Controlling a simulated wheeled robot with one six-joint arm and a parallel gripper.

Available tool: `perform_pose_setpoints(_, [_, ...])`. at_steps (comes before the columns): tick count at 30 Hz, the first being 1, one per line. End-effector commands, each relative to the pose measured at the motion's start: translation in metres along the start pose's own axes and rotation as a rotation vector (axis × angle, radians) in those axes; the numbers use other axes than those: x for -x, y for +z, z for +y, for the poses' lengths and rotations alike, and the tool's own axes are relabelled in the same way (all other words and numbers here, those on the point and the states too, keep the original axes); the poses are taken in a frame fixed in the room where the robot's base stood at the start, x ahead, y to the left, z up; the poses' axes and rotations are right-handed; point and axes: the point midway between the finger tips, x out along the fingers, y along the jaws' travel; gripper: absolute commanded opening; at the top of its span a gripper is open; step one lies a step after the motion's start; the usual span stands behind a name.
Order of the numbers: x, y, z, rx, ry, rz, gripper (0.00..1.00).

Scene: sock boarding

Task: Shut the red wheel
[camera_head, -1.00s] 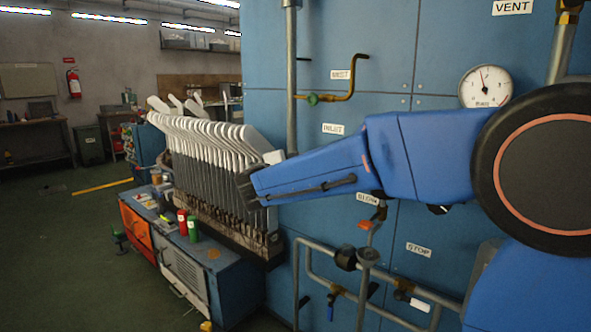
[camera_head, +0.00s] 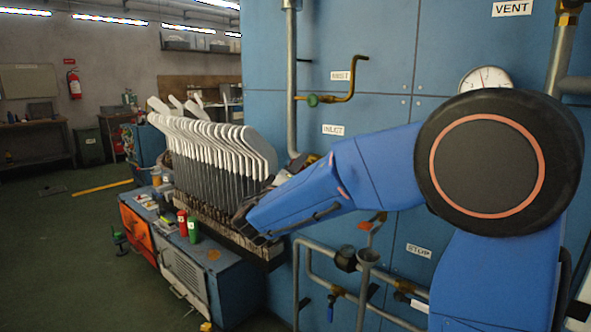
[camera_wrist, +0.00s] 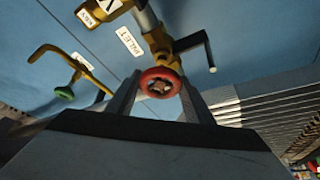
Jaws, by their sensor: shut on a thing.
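The red wheel (camera_wrist: 160,75) is a small round handle on a brass valve, in the middle of the wrist view near the label INLET. My gripper (camera_wrist: 158,100) has a finger on each side of it and is shut on it. In the head view my arm's dark end (camera_head: 248,222) is at the right end of the row of white boards. The red wheel is hidden behind my arm there, and my fingertips cannot be made out.
A green wheel (camera_head: 313,100) with a bent brass pipe is higher on the blue wall; it also shows in the wrist view (camera_wrist: 64,94). A black lever (camera_wrist: 196,50) stands close to the red wheel. White boards (camera_head: 215,140) crowd the left. Pipes (camera_head: 320,248) run below my arm.

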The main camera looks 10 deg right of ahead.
Motion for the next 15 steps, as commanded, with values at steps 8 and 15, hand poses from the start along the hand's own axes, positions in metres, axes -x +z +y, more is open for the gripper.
perform_pose_setpoints(8, [0.0002,0.0014,-0.0014,-0.238,0.099,-0.003,0.25])
perform_pose_setpoints(15, [0.0003,0.0019,-0.0008,-0.449,0.186,-0.004,0.25])
